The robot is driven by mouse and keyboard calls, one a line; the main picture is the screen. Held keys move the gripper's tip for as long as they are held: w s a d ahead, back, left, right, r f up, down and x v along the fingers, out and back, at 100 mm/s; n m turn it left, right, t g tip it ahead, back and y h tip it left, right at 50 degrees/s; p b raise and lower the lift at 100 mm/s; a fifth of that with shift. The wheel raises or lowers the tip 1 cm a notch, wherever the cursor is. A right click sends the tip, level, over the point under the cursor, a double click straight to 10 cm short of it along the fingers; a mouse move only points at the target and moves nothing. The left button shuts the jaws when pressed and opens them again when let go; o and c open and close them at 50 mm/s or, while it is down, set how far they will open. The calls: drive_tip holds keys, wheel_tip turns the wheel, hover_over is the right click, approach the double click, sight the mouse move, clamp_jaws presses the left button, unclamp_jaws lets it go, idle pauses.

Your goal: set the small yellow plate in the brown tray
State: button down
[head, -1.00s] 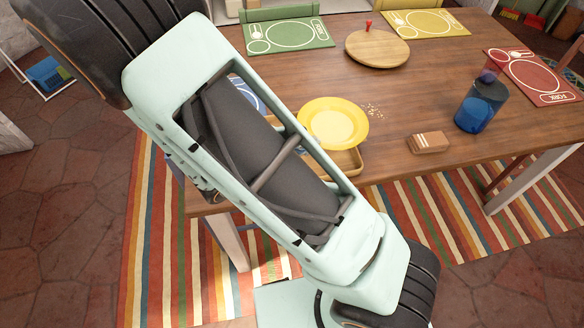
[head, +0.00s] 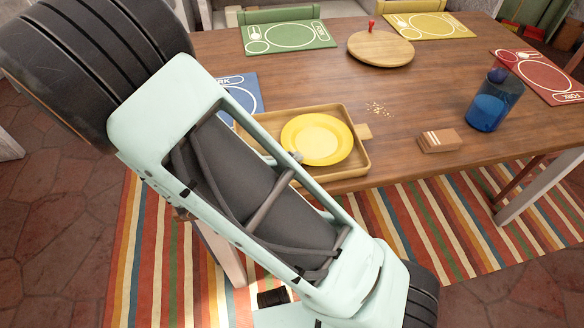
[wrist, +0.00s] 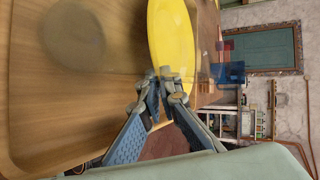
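The small yellow plate (head: 317,139) is over the right part of the brown tray (head: 361,164) in the head view. In the wrist view, the plate (wrist: 172,38) shows at a slant, with the tray floor (wrist: 40,100) at the left. A round dark patch like a shadow lies on that floor, apart from the plate, so the plate appears held above it. My gripper (wrist: 165,78) is closed on the plate's near rim. In the head view, only a fingertip shows at the plate's left edge; my arm hides the tray's left part.
A blue placemat (head: 240,92) lies behind the tray. Crumbs (head: 377,108), a striped wooden block (head: 439,141) and a blue cup (head: 492,106) are to the right. A round wooden board (head: 380,49) stands farther back. The middle of the table is mostly clear.

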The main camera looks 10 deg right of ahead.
drive_tip(key=shift+f, duration=0.15)
drive_tip(key=c, duration=2.2)
unclamp_jaws()
drive_tip(key=shift+o, duration=0.2)
drive_tip(key=p+v, duration=0.2)
drive_tip(key=v, duration=1)
drive_tip(key=shift+p, duration=0.3)
drive_tip(key=shift+f, duration=0.1)
